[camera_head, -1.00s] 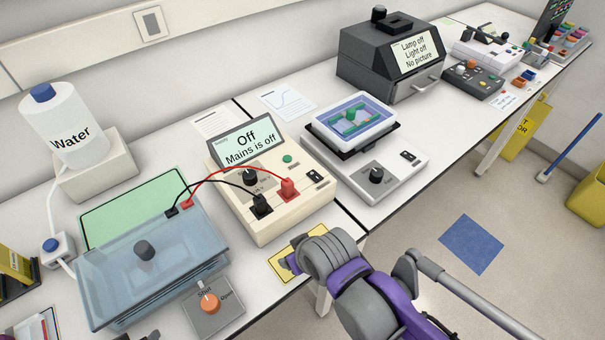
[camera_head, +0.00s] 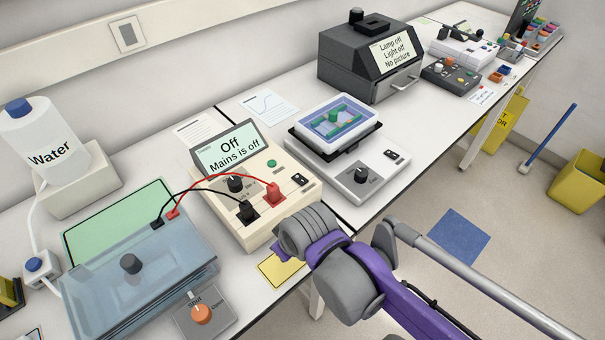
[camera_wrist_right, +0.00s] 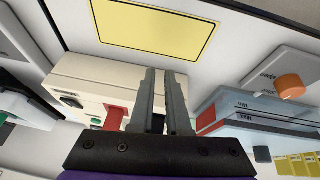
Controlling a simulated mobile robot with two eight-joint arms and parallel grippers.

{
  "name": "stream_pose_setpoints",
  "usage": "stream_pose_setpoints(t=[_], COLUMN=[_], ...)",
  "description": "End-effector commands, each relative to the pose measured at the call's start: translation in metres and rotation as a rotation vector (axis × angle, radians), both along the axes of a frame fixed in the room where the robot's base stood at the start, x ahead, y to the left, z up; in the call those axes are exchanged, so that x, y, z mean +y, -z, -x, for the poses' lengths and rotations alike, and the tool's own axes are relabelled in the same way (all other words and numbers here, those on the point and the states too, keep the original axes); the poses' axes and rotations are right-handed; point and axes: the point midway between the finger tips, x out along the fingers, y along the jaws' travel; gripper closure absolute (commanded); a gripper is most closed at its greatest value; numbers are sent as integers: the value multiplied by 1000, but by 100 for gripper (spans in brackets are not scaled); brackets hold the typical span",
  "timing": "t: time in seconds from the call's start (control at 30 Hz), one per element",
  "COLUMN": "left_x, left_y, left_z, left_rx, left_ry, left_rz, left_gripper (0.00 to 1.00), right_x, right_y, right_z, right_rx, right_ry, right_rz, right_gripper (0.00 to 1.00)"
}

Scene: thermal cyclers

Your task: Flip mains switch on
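The cream power supply (camera_head: 270,205) stands on the bench, and its display (camera_head: 228,148) reads "Off, Mains is off". A small black rocker switch (camera_head: 300,180) sits at its front right corner; I take it as the mains switch. It also shows in the right wrist view (camera_wrist_right: 70,101). My right gripper (camera_wrist_right: 163,72) points toward the bench near the supply's front, with nothing between its fingers and a narrow gap showing. The switch lies to the left of the fingers there, apart from them. In the head view my right wrist hides the fingers. My left gripper is out of view.
Red and black leads run from plugs (camera_head: 273,194) to a clear blue tank (camera_head: 135,270). A control box with an orange knob (camera_head: 201,314) is in front. A yellow label (camera_head: 280,271) marks the front edge. A grey device (camera_head: 360,172) stands to the right.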

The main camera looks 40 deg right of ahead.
Motion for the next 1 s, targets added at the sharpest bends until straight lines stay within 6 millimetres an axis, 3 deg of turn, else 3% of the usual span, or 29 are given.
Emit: stream_pose_setpoints(t=[0.2, 0.5, 0.8, 1.0], left_x=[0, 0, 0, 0], left_y=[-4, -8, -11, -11], left_z=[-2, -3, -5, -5], left_rx=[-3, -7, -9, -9], left_ry=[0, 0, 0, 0], left_rz=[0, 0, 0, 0], left_gripper=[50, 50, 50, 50], right_x=[-32, -85, -130, -141], right_y=[-60, -127, -166, -174], right_z=[-48, -102, -129, -133], right_rx=[156, 364, 460, 470], right_ry=[-339, -891, -1345, -1462], right_rz=[160, 263, 240, 224], right_gripper=[100, 100, 100, 100])
